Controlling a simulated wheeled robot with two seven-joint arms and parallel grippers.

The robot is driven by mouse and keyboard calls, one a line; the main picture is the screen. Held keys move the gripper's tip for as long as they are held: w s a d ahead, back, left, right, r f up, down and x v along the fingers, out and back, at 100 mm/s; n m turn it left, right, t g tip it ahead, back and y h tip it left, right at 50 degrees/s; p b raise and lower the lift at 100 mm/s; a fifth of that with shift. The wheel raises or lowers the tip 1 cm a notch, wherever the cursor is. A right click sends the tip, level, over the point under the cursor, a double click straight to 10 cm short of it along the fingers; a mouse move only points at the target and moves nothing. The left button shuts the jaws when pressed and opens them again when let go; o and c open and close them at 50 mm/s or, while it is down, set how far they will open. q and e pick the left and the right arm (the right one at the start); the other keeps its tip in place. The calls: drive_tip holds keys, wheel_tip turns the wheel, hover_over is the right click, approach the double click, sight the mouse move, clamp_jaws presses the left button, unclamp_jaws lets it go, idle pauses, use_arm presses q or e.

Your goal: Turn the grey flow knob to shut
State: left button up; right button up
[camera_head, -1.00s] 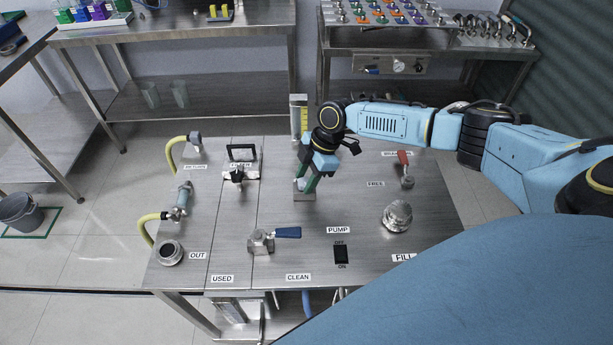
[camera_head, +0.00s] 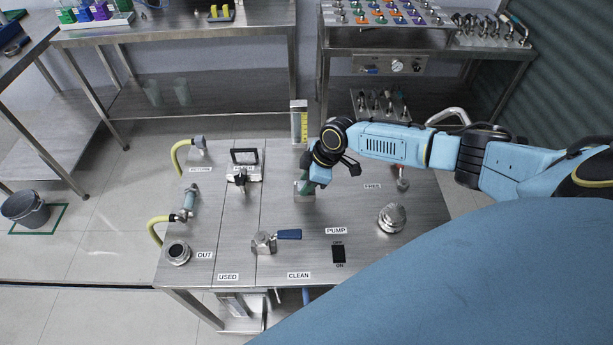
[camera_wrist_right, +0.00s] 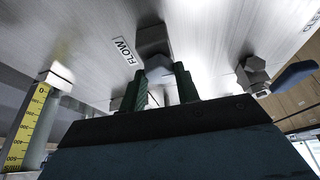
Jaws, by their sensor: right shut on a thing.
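The grey flow knob (camera_wrist_right: 157,63) sits on a grey block-shaped body (camera_wrist_right: 152,38) beside the FLOW label (camera_wrist_right: 124,50) in the right wrist view. My right gripper (camera_wrist_right: 160,78) is shut on the knob, with one green finger on each side of it. In the head view my right gripper (camera_head: 306,186) reaches down onto the flow valve near the back middle of the skid and hides most of the knob. How far the knob is turned I cannot tell. My left gripper is not in view.
On the steel skid top (camera_head: 330,212), a blue-handled valve (camera_head: 265,243) stands in front, with a black pump switch (camera_head: 339,254) and a metal cap (camera_head: 391,217) to its right. A yellow-scaled tube (camera_head: 300,122) rises behind my gripper.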

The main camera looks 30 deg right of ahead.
drive_tip(key=o, duration=1)
drive_tip(key=shift+c, duration=0.2)
drive_tip(key=v, duration=1.3)
drive_tip(key=shift+s+d+r, duration=0.15)
